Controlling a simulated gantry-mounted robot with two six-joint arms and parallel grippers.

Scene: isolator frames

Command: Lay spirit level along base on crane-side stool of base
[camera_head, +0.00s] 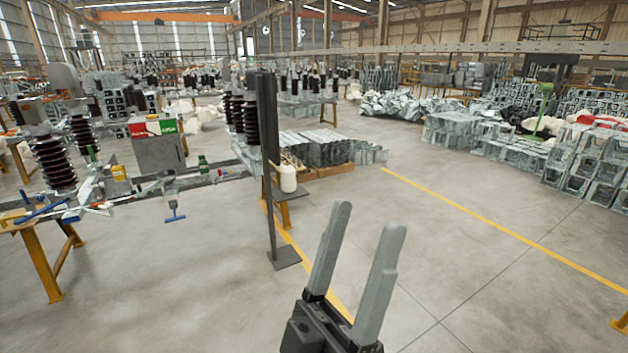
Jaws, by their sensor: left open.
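My left gripper (368,216) rises from the bottom edge, its two grey fingers apart and nothing between them. Open floor lies behind it, and it is well apart from the base. The base (205,180) is a long grey metal beam at the left, carrying dark ribbed insulators and a grey box. A yellow-legged stool (40,262) stands under its near left end; another stool (279,211) is by its right end. I cannot tell which is crane-side. A blue bar (42,213) lies at the left stool top; I cannot tell whether it is the spirit level. My right gripper is out of view.
A dark upright post (268,160) on a flat foot stands by the base's right end. A white bottle (288,178) is beside it. Metal frames (590,165) are stacked at the right. The floor in the middle and right foreground is clear, crossed by a yellow line.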

